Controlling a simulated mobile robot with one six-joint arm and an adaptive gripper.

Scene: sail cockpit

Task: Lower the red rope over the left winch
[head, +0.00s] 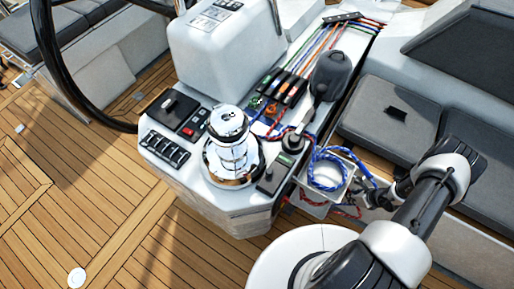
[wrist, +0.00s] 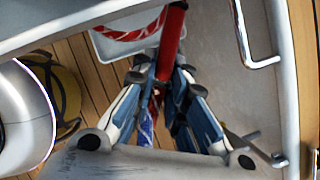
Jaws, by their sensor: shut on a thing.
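The left winch (head: 230,150) is a shiny chrome drum standing upright on the white console's front corner, with no rope seen around it. My gripper (head: 372,195) is low to the right of the winch, apart from it, beside the rope bin. In the wrist view my gripper (wrist: 162,78) has its fingers closed in on the red rope (wrist: 173,40), which runs up from between them. A blue and white rope (wrist: 147,128) shows below, between the fingers. In the head view, the grip itself is too small to make out.
The rope bin (head: 312,208) holds a coiled blue rope (head: 325,168). A dark upright knob (head: 330,73), coloured lines (head: 318,50) and clutches (head: 283,86) lie behind the winch. A switch panel (head: 166,148) is left of it. A grey seat cushion (head: 385,125) is at right.

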